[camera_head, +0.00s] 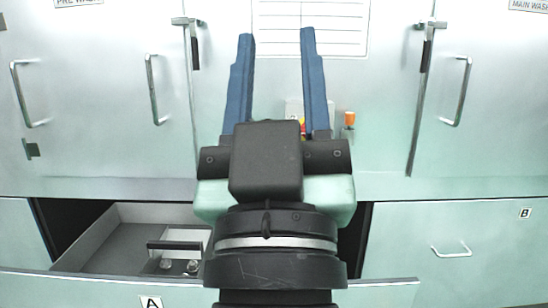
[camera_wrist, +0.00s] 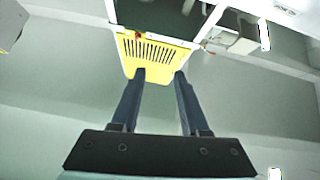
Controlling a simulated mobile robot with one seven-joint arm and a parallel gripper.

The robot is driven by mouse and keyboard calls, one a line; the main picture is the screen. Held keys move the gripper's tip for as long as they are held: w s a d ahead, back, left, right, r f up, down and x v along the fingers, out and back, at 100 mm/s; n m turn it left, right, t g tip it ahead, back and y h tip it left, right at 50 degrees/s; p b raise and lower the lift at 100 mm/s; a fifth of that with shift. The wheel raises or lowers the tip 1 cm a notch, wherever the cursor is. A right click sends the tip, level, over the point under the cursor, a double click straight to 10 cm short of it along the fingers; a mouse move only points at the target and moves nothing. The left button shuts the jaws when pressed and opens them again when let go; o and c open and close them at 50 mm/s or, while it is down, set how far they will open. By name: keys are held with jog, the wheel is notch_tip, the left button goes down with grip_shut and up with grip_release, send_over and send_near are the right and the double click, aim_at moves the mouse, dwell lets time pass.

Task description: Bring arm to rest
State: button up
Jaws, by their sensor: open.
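My gripper (camera_head: 277,34) is raised in front of the pale green cabinet in the head view. Its two long blue fingers are apart, with nothing between their tips. My arm runs up from the bottom middle and hides part of the open drawer. In the wrist view my gripper (camera_wrist: 159,74) also shows with its fingers apart and empty. A yellow slotted panel (camera_wrist: 150,50) shows beyond the fingertips there; I cannot tell the gap between them.
Drawer A (camera_head: 150,301) stands open below, with small metal parts (camera_head: 192,267) inside. Drawer B (camera_head: 480,240) is shut. Cabinet doors with bar handles (camera_head: 152,90) and latches stand behind. An orange knob (camera_head: 349,118) is right of my fingers.

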jog(key=s+r+m+t, duration=0.1)
jog(key=s+r, duration=0.4)
notch_tip(320, 180, up, 32)
jog(key=w+p, duration=0.1)
jog(key=p, duration=3.2)
jog(key=shift+w+a+p, duration=0.15)
jog(key=shift+w+p, duration=0.15)
